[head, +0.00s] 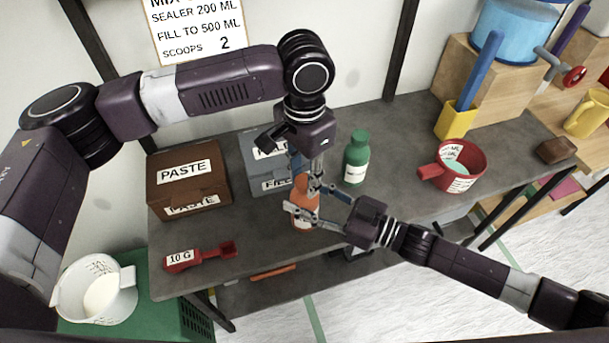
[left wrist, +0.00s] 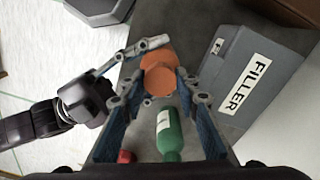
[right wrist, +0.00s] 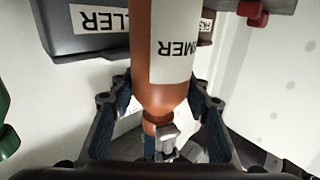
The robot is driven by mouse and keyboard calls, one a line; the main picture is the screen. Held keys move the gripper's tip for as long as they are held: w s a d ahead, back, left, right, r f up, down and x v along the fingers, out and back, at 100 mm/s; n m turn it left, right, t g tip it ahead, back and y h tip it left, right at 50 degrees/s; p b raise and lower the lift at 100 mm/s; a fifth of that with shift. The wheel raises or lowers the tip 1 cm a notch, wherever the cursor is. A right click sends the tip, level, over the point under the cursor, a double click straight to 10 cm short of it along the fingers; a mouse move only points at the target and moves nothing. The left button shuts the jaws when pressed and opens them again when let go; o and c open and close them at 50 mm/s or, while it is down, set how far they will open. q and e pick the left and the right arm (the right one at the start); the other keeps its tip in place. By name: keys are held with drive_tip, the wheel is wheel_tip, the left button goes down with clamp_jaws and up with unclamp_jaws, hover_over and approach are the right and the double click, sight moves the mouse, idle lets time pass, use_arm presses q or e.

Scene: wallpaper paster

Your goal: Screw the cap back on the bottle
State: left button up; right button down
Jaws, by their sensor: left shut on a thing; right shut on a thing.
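The orange bottle (head: 304,194), labelled in part "MER" in the right wrist view (right wrist: 174,45), stands upright near the table's front edge. My right gripper (head: 312,202) comes in from the right and is shut on the bottle's body. My left gripper (head: 307,178) points down from above at the bottle's top and is shut on the orange cap. In the left wrist view the round orange cap (left wrist: 160,82) is between my left fingers, in line with the bottle (left wrist: 158,58). The fingers hide the joint between cap and neck, so I cannot tell how tightly it sits.
A green bottle (head: 356,157) stands close behind on the right. The grey filler box (head: 257,150) and brown paste box (head: 187,179) are on the left. A red scoop (head: 200,256) lies at the front left. A red cup (head: 456,166) stands on the right.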

use_arm(q)
clamp_jaws()
drive_tip(key=o, duration=1.2)
unclamp_jaws()
drive_tip(key=shift+o, duration=0.2)
drive_tip(key=shift+r, duration=0.15)
wheel_tip(320, 180, up, 12)
use_arm(e)
drive_tip(key=c, duration=1)
unclamp_jaws()
drive_tip(key=v, duration=1.2)
